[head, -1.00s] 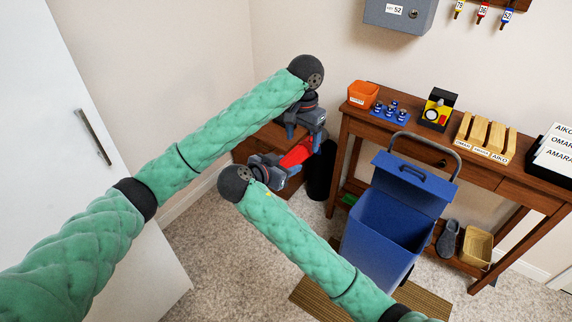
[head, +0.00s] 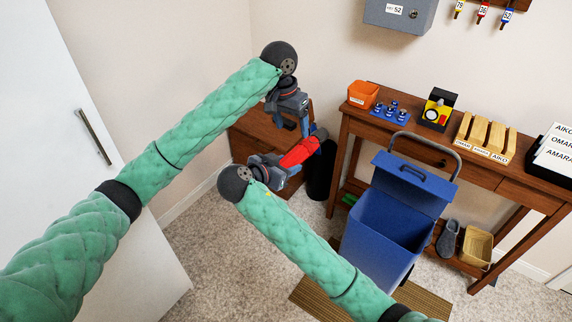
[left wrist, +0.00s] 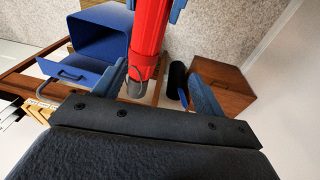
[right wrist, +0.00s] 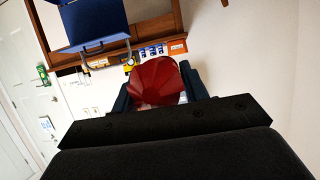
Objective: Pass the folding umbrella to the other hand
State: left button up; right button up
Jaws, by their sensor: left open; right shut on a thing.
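The red folding umbrella (head: 299,152) is held in my right gripper (head: 276,168) in the head view, tilted up to the right with its dark end at the upper right. The right wrist view shows the umbrella's round red end (right wrist: 157,80) between the fingers. My left gripper (head: 290,122) is open and empty, above and apart from the umbrella. In the left wrist view the umbrella (left wrist: 150,30) extends beyond the open fingers (left wrist: 162,88), with a thin strap loop at its near end.
A brown wooden cabinet (head: 248,152) and a black cylindrical bin (head: 320,182) stand behind the grippers. A blue wheeled cart (head: 370,235) stands to the right in front of the wooden console table (head: 345,118). A white door (head: 60,180) is at left.

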pick_arm(q)
jog(key=s+a+f+n+t+h, duration=0.1)
jog(key=a+f+n+t+h, duration=0.15)
jog(key=a+f, duration=1.6)
jog(key=s+d+f, duration=0.2)
jog(key=s+f, duration=0.4)
jog(key=s, duration=0.5)
jog(key=s+d+f, duration=0.3)
jog(key=s+f, duration=0.3)
jog(key=s, duration=0.6)
jog(key=s+a+n+y, duration=0.2)
jog(key=s, duration=1.9)
jog(key=shift+s+a+f+g, duration=0.2)
jog(key=shift+s+a+g, duration=0.15)
jog(key=shift+s, duration=0.05)
